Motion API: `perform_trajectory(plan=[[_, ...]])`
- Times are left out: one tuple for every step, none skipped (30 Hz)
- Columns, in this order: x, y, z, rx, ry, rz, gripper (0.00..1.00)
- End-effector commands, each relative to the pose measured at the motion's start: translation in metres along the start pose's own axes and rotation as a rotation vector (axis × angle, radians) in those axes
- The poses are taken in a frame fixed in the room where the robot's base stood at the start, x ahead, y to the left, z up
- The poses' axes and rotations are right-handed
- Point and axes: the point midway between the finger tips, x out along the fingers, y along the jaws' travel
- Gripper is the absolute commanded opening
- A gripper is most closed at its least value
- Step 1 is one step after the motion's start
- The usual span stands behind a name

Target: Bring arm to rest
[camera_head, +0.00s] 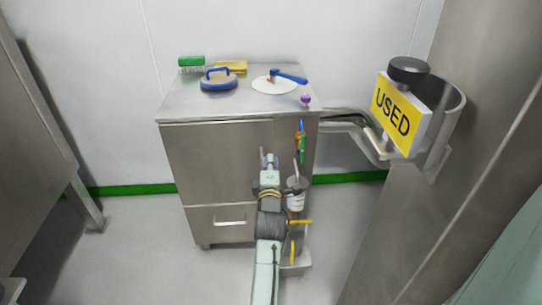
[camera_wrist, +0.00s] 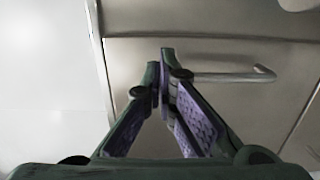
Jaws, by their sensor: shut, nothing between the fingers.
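My gripper (camera_head: 268,158) is in front of the steel cabinet (camera_head: 215,160) in the head view, with my arm reaching up from the bottom of the picture. In the wrist view my gripper (camera_wrist: 160,62) has its purple-padded fingers closed together at the tips, with nothing between them. Behind the fingers is the cabinet front with a bar handle (camera_wrist: 235,76). I cannot tell how far the fingertips are from the cabinet front.
On the cabinet top are a green brush (camera_head: 191,63), a yellow cloth (camera_head: 232,67), a blue-handled pad (camera_head: 219,80) and a white disc (camera_head: 270,86). A yellow "USED" sign (camera_head: 396,112) stands at the right. Open floor (camera_head: 135,240) lies left of the cabinet.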

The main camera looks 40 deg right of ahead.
Motion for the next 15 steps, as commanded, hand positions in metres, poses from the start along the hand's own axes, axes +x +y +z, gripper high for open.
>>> perform_trajectory(plan=[[-0.013,-0.004,0.001,0.001,0.001,-0.001,0.0],[-0.02,-0.005,0.001,0.001,0.001,-0.003,0.0],[-0.028,-0.004,0.002,0.0,0.001,-0.003,0.0],[-0.033,-0.004,0.003,0.0,0.0,-0.002,0.0],[-0.038,-0.003,0.003,-0.001,0.0,-0.001,0.0],[-0.044,-0.004,0.004,-0.001,0.0,-0.003,0.0],[-0.048,-0.003,0.004,-0.001,0.0,-0.002,0.0],[-0.051,-0.003,0.005,0.0,0.0,-0.003,0.0],[-0.055,-0.003,0.005,0.0,0.001,-0.003,0.0],[-0.057,-0.003,0.005,0.0,0.001,-0.002,0.0],[-0.059,-0.002,0.005,0.0,0.001,-0.002,0.0],[-0.061,-0.002,0.005,0.0,0.001,-0.002,0.0],[-0.062,-0.002,0.005,0.0,0.001,-0.002,0.0],[-0.063,-0.002,0.005,0.0,0.001,-0.002,0.0],[-0.063,-0.001,0.006,-0.001,0.001,-0.002,0.0]])
